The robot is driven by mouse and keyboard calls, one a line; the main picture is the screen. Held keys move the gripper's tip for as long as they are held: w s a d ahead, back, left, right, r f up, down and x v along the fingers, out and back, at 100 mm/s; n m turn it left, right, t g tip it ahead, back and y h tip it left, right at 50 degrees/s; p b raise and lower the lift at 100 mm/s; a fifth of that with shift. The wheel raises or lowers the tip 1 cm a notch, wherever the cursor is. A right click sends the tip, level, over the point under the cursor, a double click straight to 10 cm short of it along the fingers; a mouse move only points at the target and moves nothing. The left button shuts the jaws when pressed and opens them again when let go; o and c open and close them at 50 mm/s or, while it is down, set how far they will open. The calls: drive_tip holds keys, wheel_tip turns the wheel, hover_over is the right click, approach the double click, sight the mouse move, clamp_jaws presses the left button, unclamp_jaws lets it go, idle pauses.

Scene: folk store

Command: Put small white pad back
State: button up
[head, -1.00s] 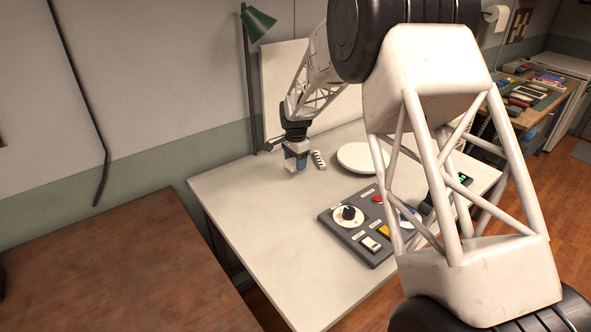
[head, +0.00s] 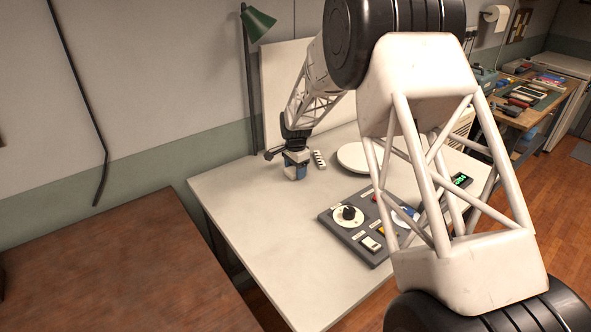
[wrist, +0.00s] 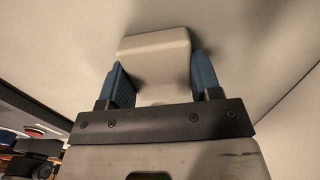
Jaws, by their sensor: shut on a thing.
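The small white pad (wrist: 156,48) is between the two blue fingers of my gripper (wrist: 160,72) in the wrist view. The gripper is shut on it, and the pad's rounded end sticks out past the fingertips. In the head view my gripper (head: 296,174) points down at the far left part of the pale table (head: 240,205). The pad is hard to make out there. I cannot tell whether it touches the tabletop.
A white strip with dark marks (head: 319,160) lies close to the right of my gripper. Further right are a white round plate (head: 352,158) and a grey control panel (head: 343,232). A green lamp (head: 257,24) stands behind. The table's front left is clear.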

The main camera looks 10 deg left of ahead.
drive_tip(key=shift+f, duration=0.1)
drive_tip(key=o, duration=0.9)
wheel_tip(320, 180, up, 12)
idle(0.4)
drive_tip(key=shift+r, duration=0.2)
idle(0.5)
